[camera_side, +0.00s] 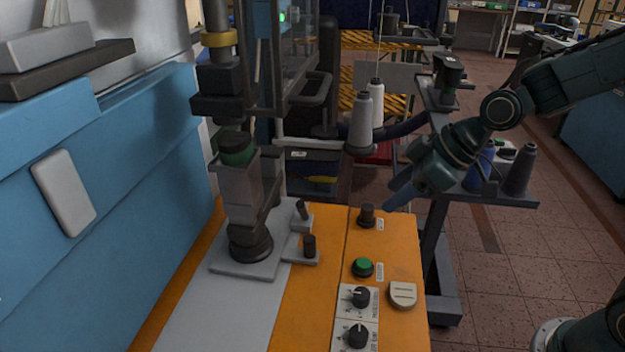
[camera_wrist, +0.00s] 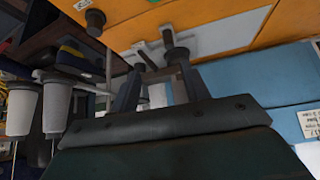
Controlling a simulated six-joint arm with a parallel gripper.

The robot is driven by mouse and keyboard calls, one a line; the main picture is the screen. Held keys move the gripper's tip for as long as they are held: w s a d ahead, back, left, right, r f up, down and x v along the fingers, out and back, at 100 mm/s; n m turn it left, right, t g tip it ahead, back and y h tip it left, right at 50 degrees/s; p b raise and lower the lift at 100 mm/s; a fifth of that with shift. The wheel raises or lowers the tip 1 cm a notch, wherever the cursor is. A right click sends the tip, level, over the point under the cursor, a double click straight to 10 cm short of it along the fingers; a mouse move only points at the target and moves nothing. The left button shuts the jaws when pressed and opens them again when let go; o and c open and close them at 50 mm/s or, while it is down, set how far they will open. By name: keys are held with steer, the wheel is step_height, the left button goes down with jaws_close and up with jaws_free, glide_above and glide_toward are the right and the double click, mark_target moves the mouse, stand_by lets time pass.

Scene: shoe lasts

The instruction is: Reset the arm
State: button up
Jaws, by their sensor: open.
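My gripper (camera_side: 399,194) hangs at the end of my dark green arm, which reaches in from the right in the side view. It is above and to the right of the orange table's far right corner, apart from the table. In the wrist view my gripper (camera_wrist: 158,78) shows two dark fingers spread apart, with nothing held between them. Beyond the fingers is the fixture with its grey plate and dark posts. No shoe last can be made out in either view.
The orange table (camera_side: 322,290) carries the fixture (camera_side: 240,190), a green button (camera_side: 363,267) and black knobs (camera_side: 361,297). A blue machine (camera_side: 120,190) stands left. Thread cones (camera_side: 361,122) stand close behind the gripper. Open floor (camera_side: 520,270) lies to the right.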

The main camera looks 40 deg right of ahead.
steer(key=s+d+r+m+h, duration=0.2)
steer(key=s+d+r+m, duration=0.1)
steer(key=s, duration=0.6)
steer(key=s+d+r+m+h, duration=0.2)
steer(key=s+d+r+m, duration=0.2)
steer(key=s, duration=0.5)
steer(key=shift+s+d+r, duration=0.15)
steer(key=shift+d+r, duration=0.15)
steer(key=shift+d, duration=0.3)
